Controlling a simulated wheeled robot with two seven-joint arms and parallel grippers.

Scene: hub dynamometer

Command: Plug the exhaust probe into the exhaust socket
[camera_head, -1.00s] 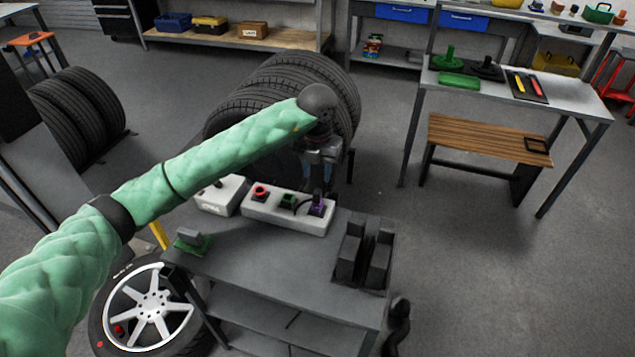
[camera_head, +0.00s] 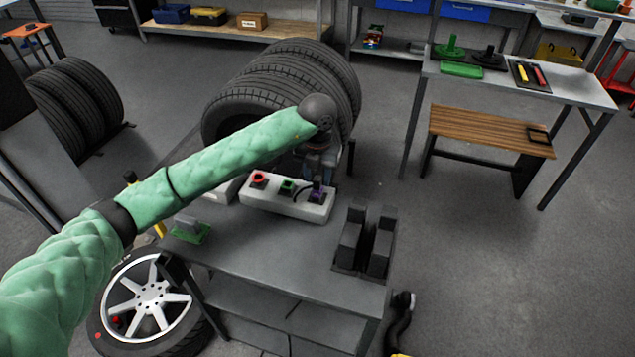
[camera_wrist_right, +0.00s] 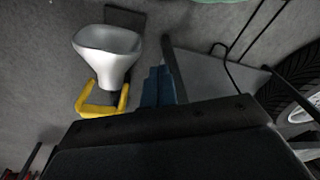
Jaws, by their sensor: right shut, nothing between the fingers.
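A silver flared piece (camera_wrist_right: 108,50) with a yellow U-shaped handle (camera_wrist_right: 103,103) shows in the right wrist view; I take it for the exhaust probe. My right gripper (camera_wrist_right: 158,86) has blue fingers, shut and empty, just right of the yellow handle and apart from the silver piece. In the head view a black curved hose (camera_head: 399,325) stands right of the grey bench, with a yellow piece (camera_head: 400,355) at the bottom edge. My left gripper (camera_head: 317,178) is over the purple connector (camera_head: 317,195); its grip is unclear. I cannot make out the exhaust socket.
The grey bench (camera_head: 270,262) carries a white connector strip (camera_head: 285,208), a black two-part block (camera_head: 365,242) and a green-based piece (camera_head: 190,232). Stacked tyres (camera_head: 290,85) stand behind, and a wheel (camera_head: 150,300) at lower left.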

